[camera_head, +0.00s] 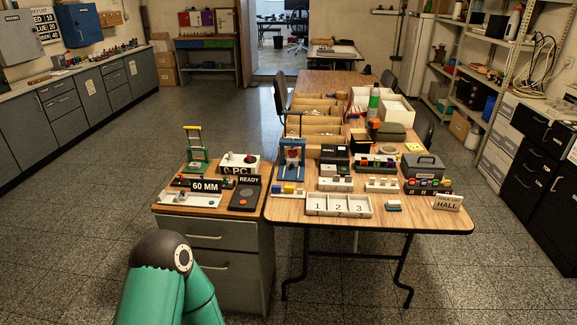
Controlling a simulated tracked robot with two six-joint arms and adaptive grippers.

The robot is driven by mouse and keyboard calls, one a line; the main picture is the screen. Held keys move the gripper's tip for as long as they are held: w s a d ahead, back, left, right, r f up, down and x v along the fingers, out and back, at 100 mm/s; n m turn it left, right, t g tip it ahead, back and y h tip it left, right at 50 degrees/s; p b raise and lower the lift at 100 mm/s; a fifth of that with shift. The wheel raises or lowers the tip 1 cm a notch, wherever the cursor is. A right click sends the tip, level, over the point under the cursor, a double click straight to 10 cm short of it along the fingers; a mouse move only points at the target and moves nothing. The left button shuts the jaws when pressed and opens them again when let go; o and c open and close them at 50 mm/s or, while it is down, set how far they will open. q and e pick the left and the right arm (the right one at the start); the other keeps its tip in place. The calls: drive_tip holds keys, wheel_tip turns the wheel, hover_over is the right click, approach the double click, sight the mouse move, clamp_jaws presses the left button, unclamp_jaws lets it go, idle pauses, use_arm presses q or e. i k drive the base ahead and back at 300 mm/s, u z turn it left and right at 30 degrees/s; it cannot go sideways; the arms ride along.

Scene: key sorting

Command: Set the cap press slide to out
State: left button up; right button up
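Two press-like frames are in view. A blue upright frame (292,153) stands at the left end of the table, with a white base carrying yellow and blue blocks (288,189) in front of it. A smaller green frame with a yellow top bar (194,143) stands at the back of the grey cabinet's top. I cannot tell for sure which is the cap press, and its slide is too small to read as in or out. A green arm link of mine rises at the bottom left. Neither gripper shows.
The grey cabinet (215,250) also carries a "60 MM" sign (206,185), a "READY" device (245,195) and a white box with a red button (240,165). The table holds a 1-2-3 tray (338,213), a grey case (422,166) and a "HALL" sign (448,203). Floor left is clear.

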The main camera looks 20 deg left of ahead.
sight(290, 162)
drive_tip(key=u, duration=0.05)
drive_tip(key=i, duration=1)
drive_tip(key=z, duration=0.05)
